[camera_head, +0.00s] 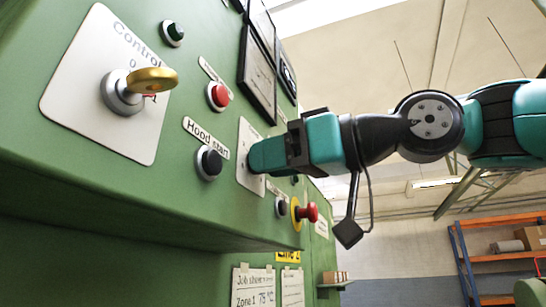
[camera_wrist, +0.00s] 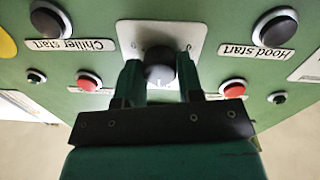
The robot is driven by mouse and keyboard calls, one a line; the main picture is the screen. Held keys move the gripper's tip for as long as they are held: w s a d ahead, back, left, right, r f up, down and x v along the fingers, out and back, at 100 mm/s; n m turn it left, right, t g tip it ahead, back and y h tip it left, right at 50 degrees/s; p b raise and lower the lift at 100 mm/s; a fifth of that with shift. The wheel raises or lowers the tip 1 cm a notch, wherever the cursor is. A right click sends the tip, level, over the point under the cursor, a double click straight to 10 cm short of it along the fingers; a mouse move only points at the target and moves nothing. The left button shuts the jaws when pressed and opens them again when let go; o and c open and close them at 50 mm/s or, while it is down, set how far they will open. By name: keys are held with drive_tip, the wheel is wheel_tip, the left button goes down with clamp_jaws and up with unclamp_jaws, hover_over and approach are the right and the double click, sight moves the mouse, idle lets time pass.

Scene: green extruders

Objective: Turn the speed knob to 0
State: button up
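The speed knob (camera_wrist: 160,68) is a dark round knob on a white plate (camera_wrist: 187,30) in the wrist view, which shows the panel upside down. My gripper (camera_wrist: 160,73) has one finger on each side of the knob, very close to it. I cannot tell whether the fingers touch it. A pale mark shows near the knob's right side, but its setting is too small to read. In the head view my gripper (camera_head: 258,157) is at the white plate (camera_head: 245,150), and its fingers hide the knob.
The Hood start button (camera_head: 209,163) and a red button (camera_head: 217,95) lie to the left of my gripper. A red emergency stop (camera_head: 307,212) sticks out below it. A yellow key (camera_head: 152,79) stands out on the Control plate (camera_head: 85,95).

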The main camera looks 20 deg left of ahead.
drive_tip(key=c, duration=0.3)
drive_tip(key=n+b, duration=0.3)
drive_tip(key=n, duration=0.9)
drive_tip(key=n+g+b, duration=0.1)
drive_tip(key=n+b, duration=0.1)
drive_tip(key=n, duration=1)
drive_tip(key=shift+w+n+y+b, duration=0.15)
drive_tip(key=shift+n+y+b, duration=0.15)
drive_tip(key=shift+b, duration=0.1)
idle(0.4)
